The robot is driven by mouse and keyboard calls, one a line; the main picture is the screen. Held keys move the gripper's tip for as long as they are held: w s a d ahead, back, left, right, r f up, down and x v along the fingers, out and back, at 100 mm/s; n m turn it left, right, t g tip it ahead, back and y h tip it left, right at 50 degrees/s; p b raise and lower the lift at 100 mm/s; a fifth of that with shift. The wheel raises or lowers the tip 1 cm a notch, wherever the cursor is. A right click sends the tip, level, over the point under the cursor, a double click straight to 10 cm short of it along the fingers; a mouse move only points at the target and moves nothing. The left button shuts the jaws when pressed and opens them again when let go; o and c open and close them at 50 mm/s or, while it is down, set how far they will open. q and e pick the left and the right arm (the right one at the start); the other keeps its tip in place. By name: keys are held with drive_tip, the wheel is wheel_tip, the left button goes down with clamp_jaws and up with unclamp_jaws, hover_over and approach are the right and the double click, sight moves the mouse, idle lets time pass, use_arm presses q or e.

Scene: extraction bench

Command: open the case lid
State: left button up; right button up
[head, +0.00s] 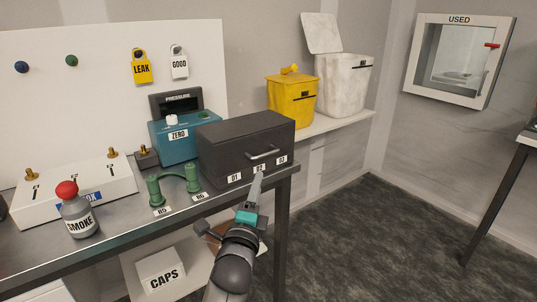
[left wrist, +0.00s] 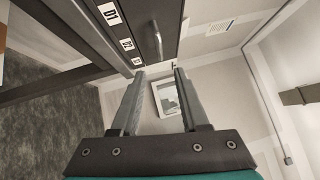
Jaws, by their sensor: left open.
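The dark grey case (head: 235,138) stands shut at the right end of the bench, with its lid down. A metal bar handle (head: 263,154) sits on its front, above white number labels. My left gripper (head: 258,174) is in front of the case, just below the handle, and holds nothing. In the left wrist view its two fingers (left wrist: 158,75) are apart, with the handle (left wrist: 157,42) beyond the tips. I see a gap between fingertips and handle there. The case front (left wrist: 143,20) fills the top middle of that view. My right gripper is not in view.
Left of the case are a teal pressure gauge (head: 177,138), green fittings (head: 154,191) and a smoke bottle (head: 77,215). A yellow bin (head: 291,102) and a white bin (head: 343,85) stand on a shelf behind.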

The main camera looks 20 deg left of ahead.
sight(266, 155)
use_arm(q)
drive_tip(key=shift+w+a+r+b, duration=0.3)
drive_tip(key=shift+w+b, duration=0.3)
drive_tip(key=shift+w, duration=1.6)
drive_tip(key=shift+w+a+r+b, duration=0.25)
drive_tip(key=shift+w+b, duration=0.35)
drive_tip(key=shift+w, duration=1.6)
drive_tip(key=shift+w+a+r+b, duration=0.2)
drive_tip(key=shift+w+r+b, duration=0.3)
drive_tip(key=shift+w, duration=1.7)
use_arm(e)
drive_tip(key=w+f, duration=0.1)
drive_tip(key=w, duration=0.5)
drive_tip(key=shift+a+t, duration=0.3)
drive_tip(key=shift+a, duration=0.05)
use_arm(q)
drive_tip(key=shift+f, duration=0.15)
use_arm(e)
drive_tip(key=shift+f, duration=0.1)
use_arm(q)
clamp_jaws()
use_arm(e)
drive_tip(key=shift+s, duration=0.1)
